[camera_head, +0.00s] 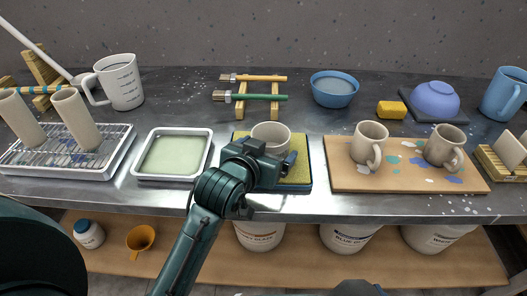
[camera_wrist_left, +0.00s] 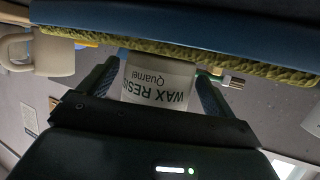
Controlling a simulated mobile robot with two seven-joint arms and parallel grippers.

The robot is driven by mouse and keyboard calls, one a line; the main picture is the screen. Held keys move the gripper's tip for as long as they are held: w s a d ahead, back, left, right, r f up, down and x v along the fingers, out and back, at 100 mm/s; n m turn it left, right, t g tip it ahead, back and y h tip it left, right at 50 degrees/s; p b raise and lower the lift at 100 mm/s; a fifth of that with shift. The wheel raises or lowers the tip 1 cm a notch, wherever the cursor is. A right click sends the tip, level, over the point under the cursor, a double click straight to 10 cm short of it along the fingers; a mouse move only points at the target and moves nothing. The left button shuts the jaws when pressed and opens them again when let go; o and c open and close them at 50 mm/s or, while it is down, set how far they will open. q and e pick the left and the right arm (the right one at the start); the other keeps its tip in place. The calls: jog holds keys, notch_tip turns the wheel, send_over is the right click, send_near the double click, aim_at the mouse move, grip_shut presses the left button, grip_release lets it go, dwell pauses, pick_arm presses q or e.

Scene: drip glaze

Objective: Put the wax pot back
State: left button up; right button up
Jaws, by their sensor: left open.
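The wax pot (camera_head: 271,132) is a pale, open-topped cylinder standing upright on the yellow-green sponge mat (camera_head: 240,135), which lies on a blue base. In the left wrist view, the wax pot (camera_wrist_left: 158,82) appears upside down, with "WAX RESIST" lettering facing the camera. My left gripper (camera_head: 276,160) is open, low at the front of the pot. In the wrist view, the left gripper (camera_wrist_left: 155,85) has one finger on each side of the pot; I cannot tell whether they touch it. In the head view, the wrist hides the pot's lower front.
A wooden board (camera_head: 335,180) with two mugs is close on the right. A white tray of pale glaze (camera_head: 172,155) is on the left. Brushes on a wooden rest (camera_head: 258,88) and a blue bowl (camera_head: 334,88) stand behind. White buckets (camera_head: 260,235) sit on the shelf below.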

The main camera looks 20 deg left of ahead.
pick_arm(q)
jog(key=p+v, duration=0.1)
jog(key=v, duration=0.8)
jog(key=shift+s+r+p, duration=0.3)
jog(key=shift+r, duration=0.05)
jog(key=shift+s+r+p, duration=0.25)
jog(key=shift+r+p, duration=0.05)
jog(key=shift+p, duration=0.65)
jog(key=shift+s+a+p, duration=0.1)
jog(key=shift+s+p, duration=0.75)
jog(key=shift+p, duration=0.3)
pick_arm(e)
jog(key=r, duration=0.2)
jog(key=r+n, duration=0.1)
jog(key=shift+s+d+r, duration=0.2)
jog(key=shift+s+r, duration=0.05)
jog(key=shift+s, duration=0.05)
jog(key=shift+w+d, duration=0.1)
